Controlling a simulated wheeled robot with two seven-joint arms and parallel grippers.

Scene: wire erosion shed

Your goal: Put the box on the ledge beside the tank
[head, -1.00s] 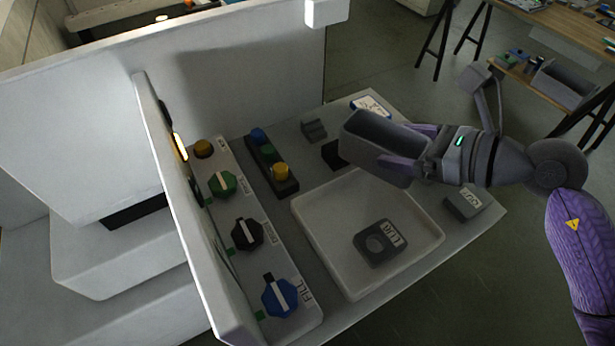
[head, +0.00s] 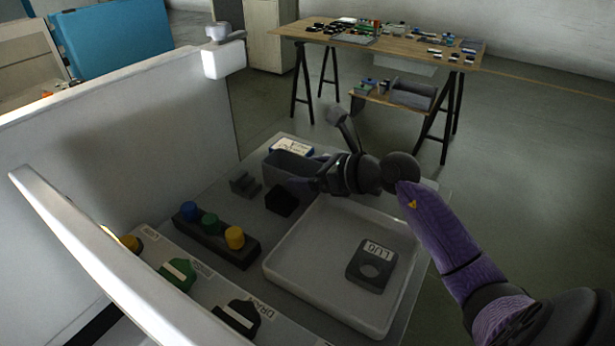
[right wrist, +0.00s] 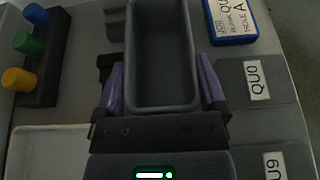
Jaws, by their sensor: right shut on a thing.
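The box, a grey open-topped bin, is in my right gripper (head: 312,182), seen over the back part of the grey ledge (head: 408,330). In the right wrist view the empty box (right wrist: 160,98) sits between the two purple fingers of the right gripper (right wrist: 162,85), which are shut on its sides. I cannot tell whether its base touches the ledge. The white-walled tank (head: 130,125) stands to the left of the ledge. My left gripper is out of view.

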